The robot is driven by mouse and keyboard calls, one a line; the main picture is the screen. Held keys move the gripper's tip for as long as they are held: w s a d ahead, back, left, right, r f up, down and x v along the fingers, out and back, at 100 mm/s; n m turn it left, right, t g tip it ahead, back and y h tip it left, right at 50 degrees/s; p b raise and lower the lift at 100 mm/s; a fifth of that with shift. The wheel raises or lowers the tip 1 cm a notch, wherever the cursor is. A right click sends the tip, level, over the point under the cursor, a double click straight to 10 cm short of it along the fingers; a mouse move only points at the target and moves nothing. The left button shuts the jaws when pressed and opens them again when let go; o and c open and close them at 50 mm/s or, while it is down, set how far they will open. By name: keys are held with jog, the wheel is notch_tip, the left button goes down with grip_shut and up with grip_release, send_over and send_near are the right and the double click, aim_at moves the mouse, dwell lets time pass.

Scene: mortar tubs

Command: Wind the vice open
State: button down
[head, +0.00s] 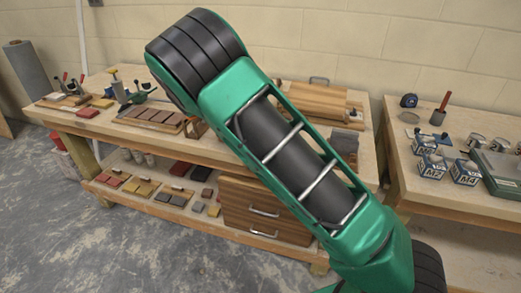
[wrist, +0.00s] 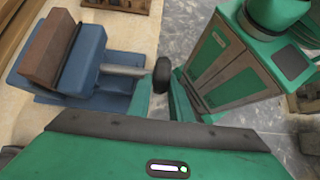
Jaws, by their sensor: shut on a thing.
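The blue vice (wrist: 88,60) stands on the bench at the left of the wrist view, with a brown block (wrist: 48,47) against the inner side of its blue jaw. I cannot tell how tightly the block sits. A grey metal screw (wrist: 122,70) runs right from the jaw to a dark round handle (wrist: 161,72). My gripper (wrist: 161,88) has its green fingers on either side of this handle and is shut on it. In the head view my arm covers the middle, and my gripper and the vice are hidden.
The wooden bench (head: 66,116) carries tools, blocks and a small rack, with a drawer unit (head: 265,212) below. Grey floor (head: 60,230) is open at the front left.

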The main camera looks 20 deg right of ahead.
jog(key=h, duration=0.1)
jog(key=g+h, duration=0.2)
jog(key=shift+w+f, duration=0.35)
jog(key=shift+f+g+h, duration=0.25)
jog(key=shift+g+h, duration=0.55)
jog(key=shift+h, duration=0.4)
jog(key=shift+g, duration=0.3)
jog(key=c, duration=1.6)
grip_release()
jog(key=shift+f, duration=0.1)
jog(key=shift+s, duration=0.1)
